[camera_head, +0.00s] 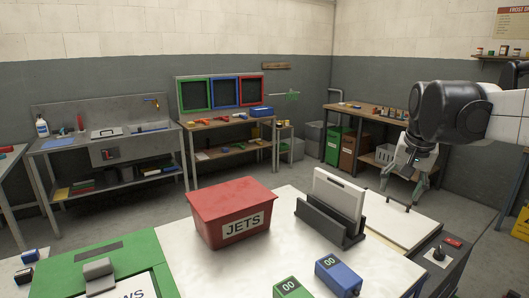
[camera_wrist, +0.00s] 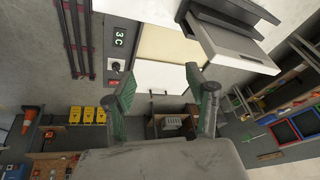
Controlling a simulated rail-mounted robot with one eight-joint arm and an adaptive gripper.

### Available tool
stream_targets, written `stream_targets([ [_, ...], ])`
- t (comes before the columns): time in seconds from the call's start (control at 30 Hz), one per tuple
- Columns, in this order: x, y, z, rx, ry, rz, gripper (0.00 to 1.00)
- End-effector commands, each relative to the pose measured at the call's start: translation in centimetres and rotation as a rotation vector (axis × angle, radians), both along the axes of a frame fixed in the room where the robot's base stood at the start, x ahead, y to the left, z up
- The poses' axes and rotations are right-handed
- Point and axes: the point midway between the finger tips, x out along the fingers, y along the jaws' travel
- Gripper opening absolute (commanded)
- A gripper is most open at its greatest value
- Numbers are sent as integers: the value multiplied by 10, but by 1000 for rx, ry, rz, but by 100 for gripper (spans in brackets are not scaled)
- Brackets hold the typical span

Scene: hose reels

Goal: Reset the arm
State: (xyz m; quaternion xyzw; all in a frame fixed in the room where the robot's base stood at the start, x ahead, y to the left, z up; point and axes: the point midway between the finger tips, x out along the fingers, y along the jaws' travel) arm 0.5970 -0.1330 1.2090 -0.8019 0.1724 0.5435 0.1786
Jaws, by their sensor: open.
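My gripper (camera_head: 402,188) hangs from my arm at the right of the head view, in the air near the right end of the white worktop (camera_head: 205,268). In the wrist view, the two fingers of my gripper (camera_wrist: 164,76) are spread wide apart with nothing between them. Behind the gap, a pale board (camera_wrist: 168,45) and a white panel show at a distance. My gripper touches nothing that I can see.
On the worktop stand a red JETS bin (camera_head: 230,212), a dark holder (camera_head: 325,222) with a white panel upright in it, and green and blue boxes with 00 displays. A green case (camera_head: 95,262) lies front left. Benches line the walls.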

Motion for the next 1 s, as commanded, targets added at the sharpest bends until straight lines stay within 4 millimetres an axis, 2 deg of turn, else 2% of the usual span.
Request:
stream_targets([
  [0.1,-33,26,8,-20,-29,66,51],
  [0.33,-94,67,7,-61,-88,191,51],
  [0.7,-187,116,-21,-128,-186,383,51],
  [0.83,-211,126,-35,-146,-213,435,51],
  [1.0,-226,132,-46,-160,-232,470,51],
])
